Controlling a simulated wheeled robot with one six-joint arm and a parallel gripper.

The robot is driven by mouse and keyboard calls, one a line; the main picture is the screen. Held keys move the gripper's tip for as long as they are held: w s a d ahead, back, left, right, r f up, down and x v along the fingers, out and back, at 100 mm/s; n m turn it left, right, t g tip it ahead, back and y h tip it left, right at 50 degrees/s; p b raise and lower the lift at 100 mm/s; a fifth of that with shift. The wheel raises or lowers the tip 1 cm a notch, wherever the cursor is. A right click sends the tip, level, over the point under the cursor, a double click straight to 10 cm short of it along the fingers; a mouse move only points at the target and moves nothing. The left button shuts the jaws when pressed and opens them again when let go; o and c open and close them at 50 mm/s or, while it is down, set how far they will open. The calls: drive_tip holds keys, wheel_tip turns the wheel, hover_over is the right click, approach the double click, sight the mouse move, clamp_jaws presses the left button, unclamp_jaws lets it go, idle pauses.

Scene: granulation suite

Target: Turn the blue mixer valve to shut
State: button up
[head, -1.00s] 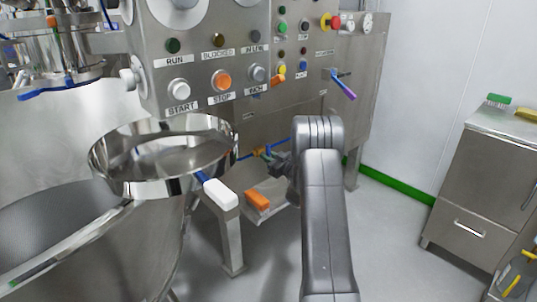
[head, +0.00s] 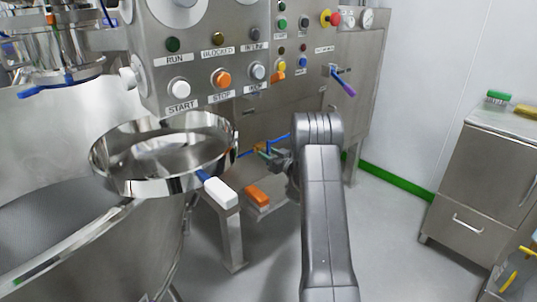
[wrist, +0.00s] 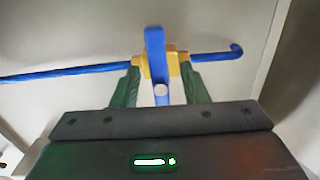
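The blue mixer valve shows in the wrist view as a blue lever (wrist: 156,62) on a yellow body (wrist: 177,63), set in a thin blue pipe (wrist: 212,57). The lever stands upright in that picture, across the pipe, with a hole near its lower end. My gripper (wrist: 160,80) is open, with its green fingers on either side of the lever. Gaps show between the fingers and the lever. In the head view my gripper (head: 270,155) is low under the control panel, by the blue pipe (head: 278,138). The valve is small and partly hidden there.
A steel control panel (head: 215,100) with buttons is above my gripper. A steel bowl (head: 110,180) stands at the left. A white-ended blue lever (head: 218,190) and an orange block (head: 257,195) are near my arm. A steel cabinet (head: 475,185) is at the right, with open floor between.

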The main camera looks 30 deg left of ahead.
drive_tip(key=p+v, duration=0.1)
drive_tip(key=v, duration=1.3)
drive_tip(key=shift+p, duration=0.3)
drive_tip(key=shift+a, duration=0.15)
drive_tip(key=b+x, duration=0.1)
drive_tip(key=x, duration=1.3)
drive_tip(key=shift+r+b, duration=0.1)
drive_tip(key=shift+b, duration=0.2)
drive_tip(key=shift+d, duration=0.2)
